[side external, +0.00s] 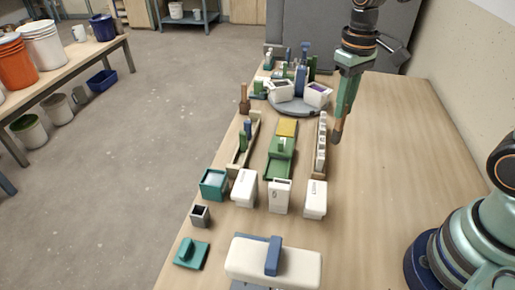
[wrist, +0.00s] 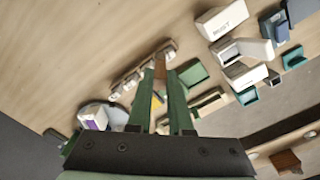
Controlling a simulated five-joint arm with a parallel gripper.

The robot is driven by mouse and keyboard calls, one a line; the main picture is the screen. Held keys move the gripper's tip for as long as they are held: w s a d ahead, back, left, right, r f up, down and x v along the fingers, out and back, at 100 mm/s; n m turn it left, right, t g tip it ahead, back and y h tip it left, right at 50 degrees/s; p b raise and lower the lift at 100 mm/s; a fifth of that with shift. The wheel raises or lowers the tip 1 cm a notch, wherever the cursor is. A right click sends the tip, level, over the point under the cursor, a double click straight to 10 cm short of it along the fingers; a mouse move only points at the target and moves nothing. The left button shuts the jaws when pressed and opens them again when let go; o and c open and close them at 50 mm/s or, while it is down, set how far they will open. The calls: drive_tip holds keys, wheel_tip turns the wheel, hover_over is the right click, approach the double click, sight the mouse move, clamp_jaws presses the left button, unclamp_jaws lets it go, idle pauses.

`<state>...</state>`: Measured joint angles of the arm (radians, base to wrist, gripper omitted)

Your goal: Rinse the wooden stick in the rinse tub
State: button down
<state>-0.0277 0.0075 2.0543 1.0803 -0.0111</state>
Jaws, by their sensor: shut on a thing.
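My gripper (side external: 338,128) points down over the right part of the table, beside the rack of white blocks. It is shut on the wooden stick (side external: 337,137), whose brown tip shows just below the fingers. In the wrist view the stick (wrist: 160,70) lies between the green fingers; most of its length is hidden. A teal tub (side external: 213,185) with pale contents stands at the left front, also in the wrist view (wrist: 247,96). Three white tubs (side external: 244,188) stand in a row to its right.
A rack of white blocks (side external: 321,150) stands just left of my gripper. A green tray (side external: 281,160) and a wooden holder (side external: 238,158) lie further left. A round grey stand (side external: 296,108) with white boxes is behind. A large white block (side external: 272,262) is in front. The table's right side is clear.

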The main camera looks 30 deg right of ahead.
drive_tip(key=w+a+r+n, duration=0.1)
drive_tip(key=w+a+n, duration=0.3)
drive_tip(key=w+a, duration=0.65)
drive_tip(key=a+f+n, duration=0.2)
drive_tip(key=a, duration=0.6)
drive_tip(key=a+f+n, duration=0.2)
drive_tip(key=a, duration=0.6)
drive_tip(key=shift+s+a+f+n, duration=0.15)
drive_tip(key=shift+a+f+n, duration=0.15)
drive_tip(key=shift+a+f, duration=0.1)
drive_tip(key=shift+f, duration=0.1)
drive_tip(key=shift+f, duration=2.9)
drive_tip(key=shift+d, duration=0.15)
